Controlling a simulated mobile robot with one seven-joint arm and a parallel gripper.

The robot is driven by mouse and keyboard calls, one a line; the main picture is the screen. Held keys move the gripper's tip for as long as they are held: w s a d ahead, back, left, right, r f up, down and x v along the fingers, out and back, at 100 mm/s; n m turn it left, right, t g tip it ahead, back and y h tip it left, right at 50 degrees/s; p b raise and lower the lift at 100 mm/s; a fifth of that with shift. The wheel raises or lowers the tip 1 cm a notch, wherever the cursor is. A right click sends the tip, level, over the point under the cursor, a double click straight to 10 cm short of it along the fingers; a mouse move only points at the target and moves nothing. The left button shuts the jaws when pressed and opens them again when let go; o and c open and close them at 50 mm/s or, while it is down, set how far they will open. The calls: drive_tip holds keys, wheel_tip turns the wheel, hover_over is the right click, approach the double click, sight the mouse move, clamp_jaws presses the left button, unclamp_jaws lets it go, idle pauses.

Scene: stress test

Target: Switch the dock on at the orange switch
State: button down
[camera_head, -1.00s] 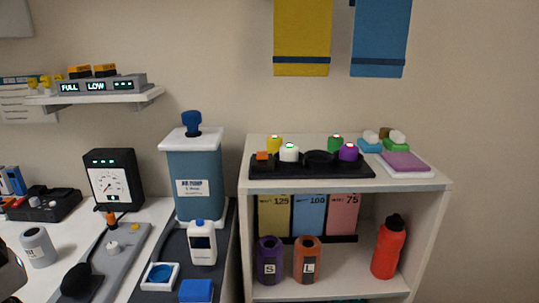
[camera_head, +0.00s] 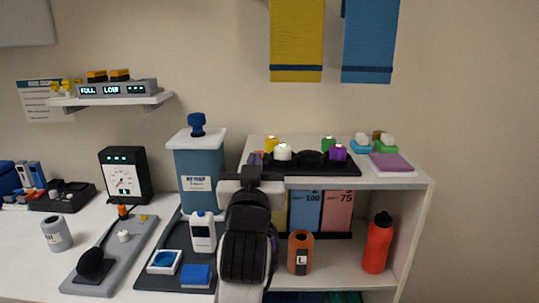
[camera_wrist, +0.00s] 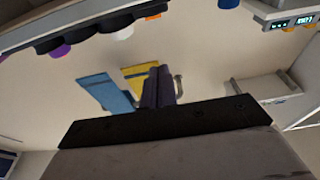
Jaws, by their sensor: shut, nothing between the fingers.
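The black dock (camera_head: 320,168) lies on top of the white shelf unit, with yellow, white, green and purple pieces on it. Its left end, where the orange switch sits, is mostly hidden by my gripper (camera_head: 250,176) in the head view. In the wrist view, which is turned over, a small orange piece (camera_wrist: 152,17), likely the switch, shows at the top edge beside a white piece (camera_wrist: 122,32). My gripper's fingers (camera_wrist: 160,72) are together and empty there, apart from the orange piece. I cannot tell in the head view whether they touch the dock.
A blue-grey pump tank (camera_head: 201,172) stands close left of my arm. An orange cup (camera_head: 301,252) and a red bottle (camera_head: 377,243) stand inside the shelf. Yellow and blue towels (camera_head: 297,40) hang above.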

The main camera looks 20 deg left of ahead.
drive_tip(key=shift+a, duration=0.1)
drive_tip(key=p+x, duration=0.1)
drive_tip(key=x, duration=0.3)
drive_tip(key=p+x, duration=0.2)
drive_tip(key=x, duration=0.3)
drive_tip(key=shift+w+r, duration=0.15)
drive_tip(key=shift+r, duration=0.1)
wheel_tip(320, 180, down, 3)
drive_tip(key=shift+w+a, duration=0.15)
drive_tip(key=shift+f+p, duration=0.3)
drive_tip(key=shift+f, duration=0.3)
